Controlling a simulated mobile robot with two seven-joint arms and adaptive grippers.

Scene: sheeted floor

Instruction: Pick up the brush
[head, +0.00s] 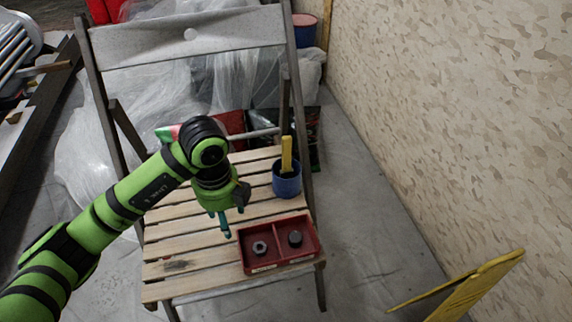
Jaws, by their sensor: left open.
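The brush shows as a yellow handle (287,154) standing upright in a blue cup (287,183). Its lower end is hidden inside the cup. The cup stands at the right side of the wooden slatted seat of a folding chair (168,246). My left gripper (232,219) is open and empty, pointing down over the middle of the seat. It is to the left of the cup and lower in the picture, apart from it. My right gripper is not in view.
A red two-compartment tray (279,224) sits at the seat's front right, with a small dark part in each compartment. The chair's backrest (188,36) rises behind. A patterned wall (450,110) is at right, and a yellow folded object (465,290) stands at lower right.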

